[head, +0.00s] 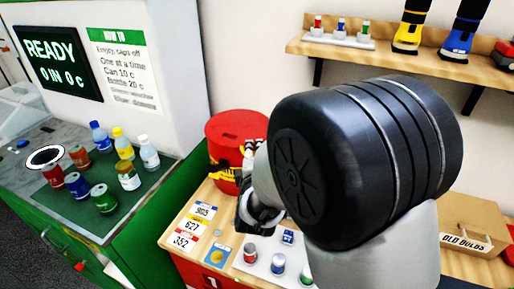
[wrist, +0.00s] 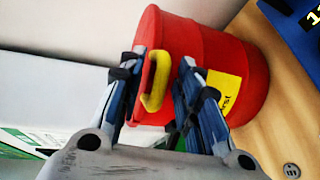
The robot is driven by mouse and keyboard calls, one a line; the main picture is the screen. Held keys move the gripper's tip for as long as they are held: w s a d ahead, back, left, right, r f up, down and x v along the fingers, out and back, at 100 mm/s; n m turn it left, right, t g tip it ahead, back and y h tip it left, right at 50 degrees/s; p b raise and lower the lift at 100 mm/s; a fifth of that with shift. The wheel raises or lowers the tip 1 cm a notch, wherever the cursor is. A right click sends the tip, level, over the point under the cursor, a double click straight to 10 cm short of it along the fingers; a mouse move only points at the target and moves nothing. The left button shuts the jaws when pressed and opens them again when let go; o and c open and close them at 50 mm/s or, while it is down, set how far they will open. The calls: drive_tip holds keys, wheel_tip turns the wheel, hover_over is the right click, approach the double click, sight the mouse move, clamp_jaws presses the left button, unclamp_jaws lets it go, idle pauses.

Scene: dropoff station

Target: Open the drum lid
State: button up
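The red drum (head: 233,128) stands on the wooden bench behind my gripper (head: 250,163). Its top looks covered by a flat red lid, with no gap that I can see. In the wrist view the drum (wrist: 228,50) appears turned sideways, with a yellow handle (wrist: 157,82) at its left end and a yellow label (wrist: 222,92) on its side. My gripper (wrist: 158,75) is open, with its fingers on either side of the handle. I cannot tell whether they touch it. My arm hides part of the drum in the head view.
A green machine with several cans and bottles on its counter (head: 62,212) stands at the left. Number cards (head: 191,226) and a white tray (head: 262,262) with small items lie on the bench. A cardboard box (head: 470,222) is at the right, below a wall shelf (head: 385,60).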

drive_tip(key=shift+s, duration=0.1)
drive_tip(key=shift+c, duration=0.5)
drive_tip(key=c, duration=0.5)
drive_tip(key=shift+f, duration=0.1)
clamp_jaws()
